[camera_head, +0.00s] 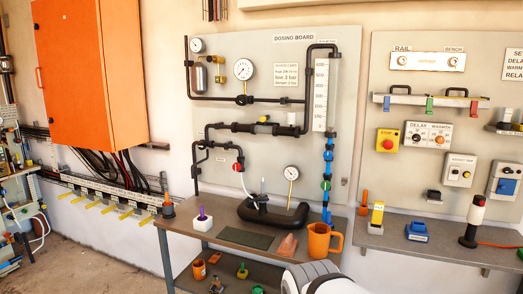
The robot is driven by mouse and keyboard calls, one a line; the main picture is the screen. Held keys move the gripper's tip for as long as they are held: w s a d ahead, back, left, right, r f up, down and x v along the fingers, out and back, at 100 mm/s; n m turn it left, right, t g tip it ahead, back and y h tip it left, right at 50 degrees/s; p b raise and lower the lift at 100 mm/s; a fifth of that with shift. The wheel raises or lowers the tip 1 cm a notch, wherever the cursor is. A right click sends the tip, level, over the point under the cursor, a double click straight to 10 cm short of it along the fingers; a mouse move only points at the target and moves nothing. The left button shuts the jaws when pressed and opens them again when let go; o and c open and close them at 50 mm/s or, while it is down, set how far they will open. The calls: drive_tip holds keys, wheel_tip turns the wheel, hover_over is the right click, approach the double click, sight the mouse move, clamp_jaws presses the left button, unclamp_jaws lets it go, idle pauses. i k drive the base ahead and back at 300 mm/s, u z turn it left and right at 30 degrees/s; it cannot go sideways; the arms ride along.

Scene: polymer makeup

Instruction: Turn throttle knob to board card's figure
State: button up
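The dosing board (225,60) is a grey upright panel with black pipework. A small white printed card (286,75) is on it, right of a round gauge (244,69); its lines are small, and one seems to read "2 bar". A black knob-like fitting (243,99) sits on the pipe below that gauge. A red knob (236,167) is lower on the pipes, and a green knob (325,186) is on the blue fittings at right. I cannot tell which one is the throttle knob. My gripper is not in view; a white part of my arm shows at the bottom.
A grey bench (225,234) below the board holds an orange mug (319,241), a white block with a purple piece (203,219) and a thick black pipe (280,219). A second panel (385,230) and shelf with switch boxes stand at right. An orange cabinet (90,75) hangs at left.

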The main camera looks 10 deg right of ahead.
sight(328, 155)
drive_tip(key=i, duration=1.45)
drive_tip(key=z, duration=0.65)
